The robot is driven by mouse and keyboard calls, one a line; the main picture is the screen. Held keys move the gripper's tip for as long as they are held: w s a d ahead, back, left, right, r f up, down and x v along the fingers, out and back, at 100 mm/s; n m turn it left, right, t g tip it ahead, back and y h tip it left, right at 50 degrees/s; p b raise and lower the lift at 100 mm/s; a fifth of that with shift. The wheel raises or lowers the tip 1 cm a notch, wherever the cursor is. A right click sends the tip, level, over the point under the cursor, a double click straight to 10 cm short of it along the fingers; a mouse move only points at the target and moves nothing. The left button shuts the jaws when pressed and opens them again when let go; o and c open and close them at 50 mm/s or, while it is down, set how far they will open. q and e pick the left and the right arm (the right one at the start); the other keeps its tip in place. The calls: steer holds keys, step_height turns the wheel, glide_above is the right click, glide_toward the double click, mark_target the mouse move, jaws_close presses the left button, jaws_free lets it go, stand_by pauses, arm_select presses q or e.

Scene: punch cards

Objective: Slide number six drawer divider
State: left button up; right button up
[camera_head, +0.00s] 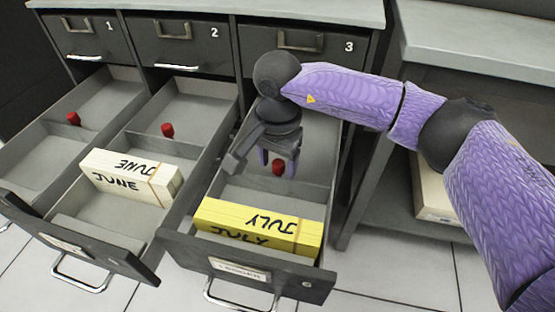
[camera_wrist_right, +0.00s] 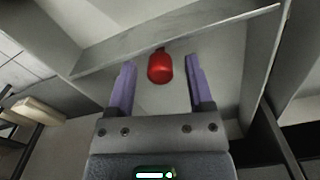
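The number six drawer (camera_head: 318,282) is pulled open at the right of the open row. Its grey divider (camera_head: 310,193) stands across the drawer, behind a yellow JULY card block (camera_head: 259,222). A red knob (camera_head: 278,168) sits at the divider. My right gripper (camera_head: 279,163) is open inside this drawer, with its purple fingers around the knob. In the right wrist view, the red knob (camera_wrist_right: 160,68) lies between the two spread fingers (camera_wrist_right: 160,62), with gaps on both sides. The divider edge (camera_wrist_right: 175,40) runs slanting just beyond the fingertips. My left gripper is not in view.
Two more open drawers lie to the left, with red knobs (camera_head: 168,130) (camera_head: 73,118). A cream JUNE card block (camera_head: 132,177) sits in the middle one. Closed drawers 1, 2 and 3 (camera_head: 290,52) are above. A grey shelf unit (camera_head: 480,55) stands at the right.

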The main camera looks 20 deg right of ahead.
jaws_close()
stand_by(1.2)
